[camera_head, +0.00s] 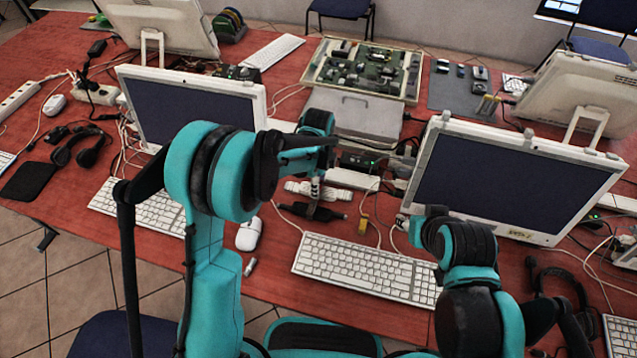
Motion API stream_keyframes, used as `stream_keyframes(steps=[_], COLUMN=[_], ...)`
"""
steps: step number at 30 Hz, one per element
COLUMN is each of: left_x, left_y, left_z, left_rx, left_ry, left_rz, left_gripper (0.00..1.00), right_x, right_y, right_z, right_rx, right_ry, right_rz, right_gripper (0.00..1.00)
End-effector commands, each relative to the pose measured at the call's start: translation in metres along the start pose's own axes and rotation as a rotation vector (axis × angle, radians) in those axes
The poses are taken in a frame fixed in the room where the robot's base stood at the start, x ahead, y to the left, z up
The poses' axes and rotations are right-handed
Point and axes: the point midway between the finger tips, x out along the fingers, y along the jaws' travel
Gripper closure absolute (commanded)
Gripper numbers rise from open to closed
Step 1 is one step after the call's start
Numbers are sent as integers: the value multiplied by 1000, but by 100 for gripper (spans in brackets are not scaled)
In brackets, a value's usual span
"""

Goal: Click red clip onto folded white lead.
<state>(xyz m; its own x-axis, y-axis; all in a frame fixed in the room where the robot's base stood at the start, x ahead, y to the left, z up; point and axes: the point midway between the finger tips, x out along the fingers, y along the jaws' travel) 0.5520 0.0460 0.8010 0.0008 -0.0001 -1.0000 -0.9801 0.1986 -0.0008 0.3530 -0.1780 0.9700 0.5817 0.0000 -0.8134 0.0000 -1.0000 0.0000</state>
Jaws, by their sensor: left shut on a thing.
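A folded white lead (297,187) lies in a flat bundle on the red table, between the two monitors. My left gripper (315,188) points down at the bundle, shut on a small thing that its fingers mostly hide. I cannot tell whether it touches the lead. I cannot make out a red clip elsewhere. My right gripper (402,222) is by the lower left corner of the right monitor, partly hidden by my own arm, and its fingers are too small to read.
A white keyboard (362,269) lies in front of the bundle. Monitors stand left (190,105) and right (507,185). A black connector (328,214), a yellow-ended cable (364,223) and a white mouse (248,233) lie close by. A grey laptop-like box (352,113) is behind.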

Motion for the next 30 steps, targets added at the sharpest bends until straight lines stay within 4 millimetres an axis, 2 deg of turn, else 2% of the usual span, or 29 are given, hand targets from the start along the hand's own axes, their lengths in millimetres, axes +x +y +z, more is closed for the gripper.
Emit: stream_keyframes(steps=[5,6,8,9,15,18,20,30], left_x=[2,2,2,2,1,1,1,1], left_y=[0,0,0,0,0,0,0,0], left_z=[0,0,0,0,0,0,0,0], left_rx=[0,0,0,0,0,0,0,0], left_ry=[0,0,0,0,0,0,0,0], left_rz=[0,0,0,0,0,0,0,0], left_gripper=[64,49,33,30,30,10,0,0], right_x=[1,1,1,1,1,1,1,1], right_y=[0,0,0,0,0,0,0,0], right_z=[1,1,1,1,1,1,1,1], right_rx=[0,0,0,0,0,0,0,0], right_ry=[0,0,0,0,0,0,0,0], right_rz=[0,0,0,0,0,0,0,0], right_gripper=[60,60,60,60,60,60,60,60])
